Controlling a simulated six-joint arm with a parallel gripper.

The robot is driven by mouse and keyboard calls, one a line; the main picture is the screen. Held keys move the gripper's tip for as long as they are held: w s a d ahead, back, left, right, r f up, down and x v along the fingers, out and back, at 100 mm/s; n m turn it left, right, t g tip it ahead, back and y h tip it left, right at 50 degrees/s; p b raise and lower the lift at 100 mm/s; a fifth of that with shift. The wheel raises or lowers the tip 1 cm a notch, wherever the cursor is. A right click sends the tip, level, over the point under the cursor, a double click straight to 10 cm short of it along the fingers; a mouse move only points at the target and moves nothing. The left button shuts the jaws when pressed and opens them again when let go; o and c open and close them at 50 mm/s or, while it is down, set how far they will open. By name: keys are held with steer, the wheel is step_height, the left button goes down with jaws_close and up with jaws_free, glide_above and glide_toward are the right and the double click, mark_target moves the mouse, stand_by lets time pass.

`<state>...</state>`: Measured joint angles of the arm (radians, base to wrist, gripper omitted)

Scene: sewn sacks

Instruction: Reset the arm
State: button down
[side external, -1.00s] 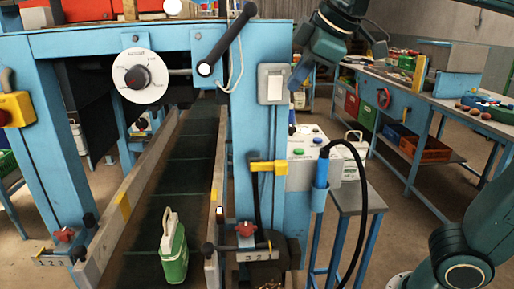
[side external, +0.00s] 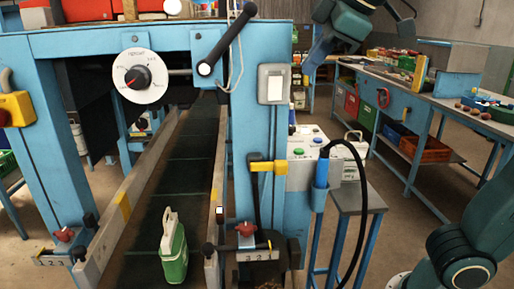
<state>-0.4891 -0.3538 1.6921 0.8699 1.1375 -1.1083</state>
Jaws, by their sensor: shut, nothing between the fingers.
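My gripper (side external: 312,64) is at the upper middle of the side external view, at the lower end of my dark teal wrist. Its blue tip is shut and holds nothing visible. It hangs in the air to the right of the blue machine post and its grey box with a white rocker switch (side external: 271,84). In the picture there is a gap between the tip and the switch box.
The blue machine frame (side external: 268,160) carries a white dial (side external: 138,76) and a black lever (side external: 227,40). A button box (side external: 308,148) and a looping black hose stand at right.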

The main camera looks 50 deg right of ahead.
stand_by(0.3)
steer(key=s+d+f+m, duration=0.1)
steer(key=s+f+m, duration=0.1)
steer(key=f, duration=0.4)
steer(key=s+d+f+m+g, duration=0.1)
steer(key=s+f+m, duration=0.2)
steer(key=s+f, duration=0.2)
steer(key=s+d+f+m, duration=0.1)
steer(key=s+f, duration=0.3)
steer(key=f, duration=0.5)
steer(key=shift+s+m+y, duration=0.15)
steer(key=shift+m+y, duration=0.25)
steer(key=shift+m, duration=0.5)
